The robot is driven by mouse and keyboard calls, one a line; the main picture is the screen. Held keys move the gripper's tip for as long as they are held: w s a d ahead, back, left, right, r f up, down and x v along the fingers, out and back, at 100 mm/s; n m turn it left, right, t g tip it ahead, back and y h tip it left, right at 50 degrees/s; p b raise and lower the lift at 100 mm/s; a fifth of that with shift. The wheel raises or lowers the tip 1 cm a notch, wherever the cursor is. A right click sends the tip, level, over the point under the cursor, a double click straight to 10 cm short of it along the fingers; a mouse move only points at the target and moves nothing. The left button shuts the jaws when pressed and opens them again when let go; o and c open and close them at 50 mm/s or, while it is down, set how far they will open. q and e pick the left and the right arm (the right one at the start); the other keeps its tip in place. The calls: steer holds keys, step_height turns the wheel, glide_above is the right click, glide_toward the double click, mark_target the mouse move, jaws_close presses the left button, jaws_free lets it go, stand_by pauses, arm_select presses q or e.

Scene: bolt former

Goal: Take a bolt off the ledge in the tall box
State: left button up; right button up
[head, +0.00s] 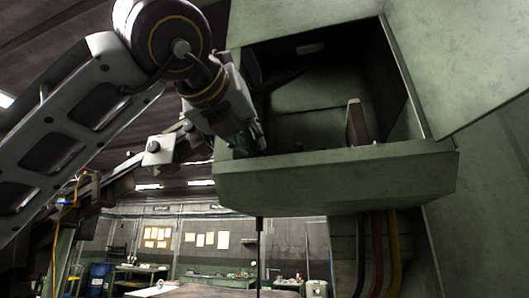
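The tall box (330,180) is green metal with an open front at the upper middle right. Its ledge has a raised front lip that hides most of the ledge's floor from this low angle. A brownish upright piece (355,122) rises behind the lip. A tiny dark bump beside it could be part of a bolt, but no bolt is clear. My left gripper (249,135) is at the left end of the opening, pointing down close to the lip. Whether its fingers are apart, touching the box or holding anything cannot be told. My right gripper is not in view.
A large green panel (465,60) slants out at the right of the opening. Dark, red and yellow hoses (377,255) run down below the box. A workbench (222,280) and a blue barrel (98,278) stand far behind. The opening's middle looks free of my arm.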

mark_target(258, 148)
arm_select(q)
steer(key=p+x, duration=0.1)
steer(key=x, duration=0.4)
steer(key=shift+w+d+p, duration=0.1)
steer(key=shift+w+p, duration=0.1)
steer(key=shift+p, duration=0.2)
steer(key=shift+w, duration=0.1)
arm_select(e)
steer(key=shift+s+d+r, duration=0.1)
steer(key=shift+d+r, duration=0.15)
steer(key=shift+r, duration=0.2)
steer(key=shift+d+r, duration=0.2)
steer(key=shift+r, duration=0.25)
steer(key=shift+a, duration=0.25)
arm_select(q)
steer(key=c, duration=0.4)
jaws_close()
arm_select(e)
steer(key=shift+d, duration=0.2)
